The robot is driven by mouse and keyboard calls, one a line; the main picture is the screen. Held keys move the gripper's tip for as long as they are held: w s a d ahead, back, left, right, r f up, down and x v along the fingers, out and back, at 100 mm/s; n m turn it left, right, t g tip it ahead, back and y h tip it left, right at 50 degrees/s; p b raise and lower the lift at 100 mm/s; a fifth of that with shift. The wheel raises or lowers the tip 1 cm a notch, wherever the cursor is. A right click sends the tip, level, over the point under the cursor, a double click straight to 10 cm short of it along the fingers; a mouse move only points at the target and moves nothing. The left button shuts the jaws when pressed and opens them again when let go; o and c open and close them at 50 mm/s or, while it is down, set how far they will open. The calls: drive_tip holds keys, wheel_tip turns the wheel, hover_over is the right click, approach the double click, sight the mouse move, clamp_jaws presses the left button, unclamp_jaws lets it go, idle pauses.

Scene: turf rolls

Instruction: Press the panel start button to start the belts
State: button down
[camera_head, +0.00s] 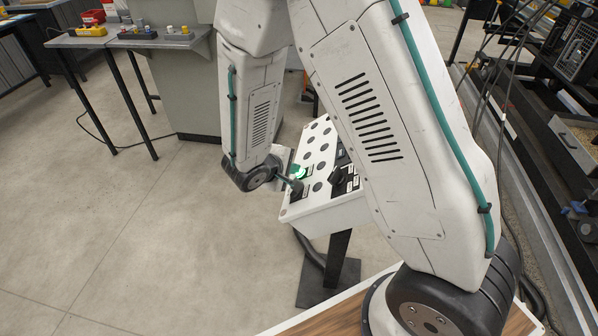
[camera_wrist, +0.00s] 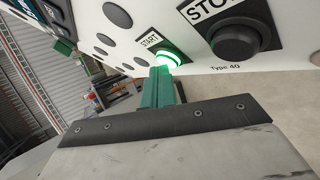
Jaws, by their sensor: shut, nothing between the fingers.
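The white control panel (camera_head: 325,205) stands on a dark post in the middle of the head view, partly hidden behind my arm. Its start button (camera_wrist: 170,60) glows green in the wrist view, beside a label reading START. The green glow also shows in the head view (camera_head: 300,173). My gripper (camera_wrist: 162,72) is shut and empty, its fingertips at the lower edge of the start button; I cannot tell whether they touch it. The black stop button (camera_wrist: 234,38) sits to the right of the start button, under a STOP label.
A grey side table (camera_head: 130,41) with small coloured items stands at the upper left. Dark machinery (camera_head: 560,130) lines the right side. The panel's black base plate (camera_head: 328,284) rests on the floor. The concrete floor (camera_head: 130,230) at left is clear.

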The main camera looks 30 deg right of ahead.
drive_tip(key=shift+w+a+r, duration=0.3)
drive_tip(key=shift+a+r, duration=0.05)
drive_tip(key=shift+r, duration=0.2)
drive_tip(key=a+r, duration=0.1)
drive_tip(key=w+r, duration=0.1)
drive_tip(key=w+a+r, duration=0.1)
drive_tip(key=r, duration=0.1)
drive_tip(key=shift+a, duration=0.35)
idle(0.8)
